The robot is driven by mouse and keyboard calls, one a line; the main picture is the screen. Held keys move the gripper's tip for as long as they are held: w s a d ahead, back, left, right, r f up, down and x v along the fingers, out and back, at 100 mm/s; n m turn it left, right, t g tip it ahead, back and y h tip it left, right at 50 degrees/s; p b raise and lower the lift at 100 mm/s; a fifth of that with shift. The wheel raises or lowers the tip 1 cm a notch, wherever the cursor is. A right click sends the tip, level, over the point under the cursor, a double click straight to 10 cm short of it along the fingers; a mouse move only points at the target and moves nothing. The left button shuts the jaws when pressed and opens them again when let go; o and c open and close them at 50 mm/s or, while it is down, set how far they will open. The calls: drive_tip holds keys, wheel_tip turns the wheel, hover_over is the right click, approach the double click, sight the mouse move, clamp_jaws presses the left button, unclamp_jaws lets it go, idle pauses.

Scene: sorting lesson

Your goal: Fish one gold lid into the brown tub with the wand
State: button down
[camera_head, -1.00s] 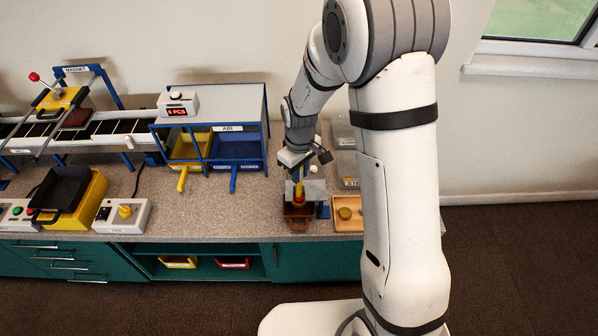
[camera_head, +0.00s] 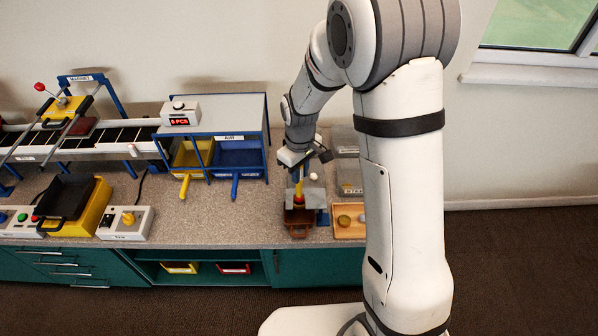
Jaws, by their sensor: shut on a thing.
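My gripper (camera_head: 297,176) points down over the brown tub (camera_head: 299,222) near the bench's front edge. It is shut on the wand (camera_head: 299,192), a small yellow-orange upright piece whose lower end shows against the tub area. Grey plates around the fingers hide part of it, and I cannot tell whether anything hangs from its tip. A gold lid (camera_head: 344,220) lies in a shallow wooden tray (camera_head: 348,235) just right of the tub. My arm hides the tray's right side. The inside of the tub is too small and shaded to read.
A blue-framed stand with yellow (camera_head: 190,155) and blue bins (camera_head: 238,158) is left of my gripper. Clear lidded boxes (camera_head: 347,180) stand behind the tray. A conveyor (camera_head: 90,140) and control boxes fill the left. Bench between stand and tub is clear.

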drive_tip(key=shift+r+p, duration=1.45)
drive_tip(key=shift+r, duration=1.05)
